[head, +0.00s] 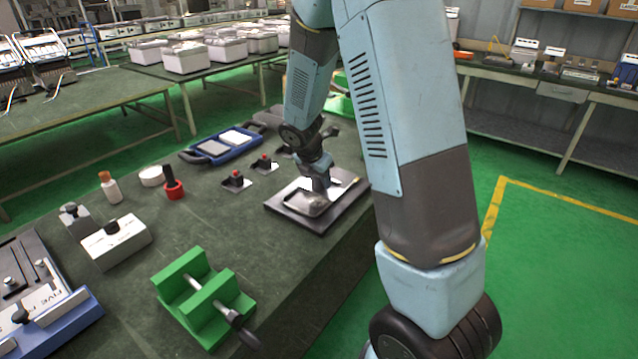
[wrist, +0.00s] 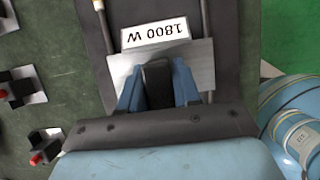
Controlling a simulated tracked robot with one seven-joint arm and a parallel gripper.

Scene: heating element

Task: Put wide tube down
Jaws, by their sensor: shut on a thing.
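The wide tube (wrist: 207,40) seems to be the piece with two thin rods, a metal plate and a white "1800 W" label (wrist: 155,33) in the wrist view. My gripper (wrist: 158,88) has its blue fingers shut on a dark block at this plate, which looks like its handle. In the head view my gripper (head: 320,187) points down over a dark flat board (head: 289,211) near the bench's right edge. A looped metal outline shows beside it on or just above the board; I cannot tell whether it touches. The tube's far end is out of the wrist view.
Two small red-buttoned switches (head: 236,180) stand left of the board. A blue-framed panel (head: 222,145) lies behind, a green vise (head: 203,294) in front. A red cylinder (head: 173,188) and bottle (head: 110,188) stand left. Bare bench lies between vise and board.

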